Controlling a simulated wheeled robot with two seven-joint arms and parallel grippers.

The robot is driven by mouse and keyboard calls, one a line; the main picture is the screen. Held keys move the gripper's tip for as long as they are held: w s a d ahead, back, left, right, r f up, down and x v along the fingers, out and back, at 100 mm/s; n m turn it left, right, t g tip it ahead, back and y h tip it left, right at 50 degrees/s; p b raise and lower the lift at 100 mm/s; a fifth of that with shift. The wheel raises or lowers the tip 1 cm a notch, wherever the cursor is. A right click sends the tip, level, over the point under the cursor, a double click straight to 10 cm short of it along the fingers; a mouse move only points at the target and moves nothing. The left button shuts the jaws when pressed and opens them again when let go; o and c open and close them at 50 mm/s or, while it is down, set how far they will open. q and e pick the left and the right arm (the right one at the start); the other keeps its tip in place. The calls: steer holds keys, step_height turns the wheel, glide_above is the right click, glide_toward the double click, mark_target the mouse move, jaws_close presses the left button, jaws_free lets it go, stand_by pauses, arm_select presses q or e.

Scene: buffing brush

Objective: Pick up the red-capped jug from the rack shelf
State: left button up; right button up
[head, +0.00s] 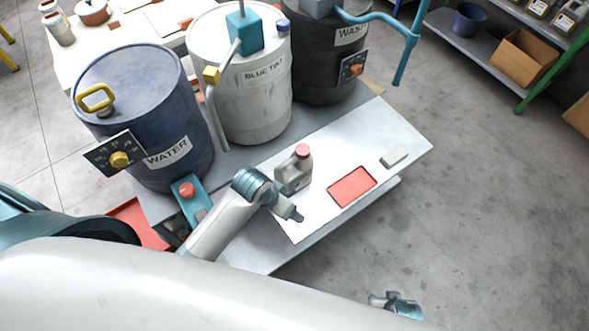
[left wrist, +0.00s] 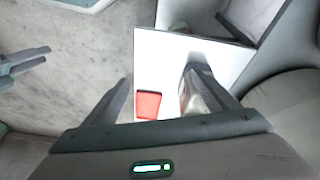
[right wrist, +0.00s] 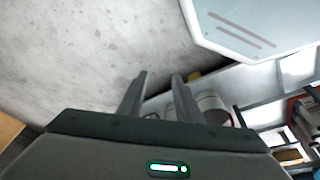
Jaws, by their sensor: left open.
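A grey jug with a red cap (head: 294,174) stands upright on a white board (head: 318,150), beside a red square. My left gripper (head: 293,214) is low over the board, just in front of the jug. In the left wrist view its fingers (left wrist: 158,82) are apart, and the jug (left wrist: 203,90) shows close along the inner side of the right-hand finger; I cannot tell if they touch. My right gripper (head: 392,302) is far from the jug, over the floor. Its fingers (right wrist: 161,76) are apart with nothing held.
A blue WATER drum (head: 140,115), a white BLUE TINT drum (head: 250,100) and a dark drum (head: 320,60) stand behind the board. A grey block (head: 394,156) lies at its right. A rack (head: 480,45) at upper right holds labelled jugs, a bucket and a cardboard box.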

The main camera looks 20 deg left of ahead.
arm_select(q)
steer(key=w+r+m+g, duration=0.2)
steer(key=w+r, duration=0.4)
steer(key=w, duration=0.4)
step_height(320, 180, up, 6)
steer(key=f+m+g+y+p, duration=0.1)
steer(key=y, duration=0.1)
glide_above(294, 158)
steer(key=shift+r, duration=0.25)
arm_select(e)
steer(key=s+d+f+g, duration=0.1)
steer(key=s+d+f, duration=0.1)
steer(key=s+f, duration=0.7)
steer(key=s+d+f+g, duration=0.1)
steer(key=s+d+f, duration=0.1)
steer(key=s+f, duration=0.7)
steer(key=shift+s, duration=1.1)
arm_select(q)
steer(key=shift+d+f, duration=0.1)
step_height(294, 158, down, 12)
steer(key=shift+f+p, duration=0.1)
steer(key=shift+p, duration=0.75)
arm_select(e)
steer(key=shift+r, duration=0.85)
arm_select(q)
steer(key=shift+f+p, duration=0.35)
steer(key=shift+f, duration=2.2)
arm_select(e)
steer(key=shift+r, duration=0.45)
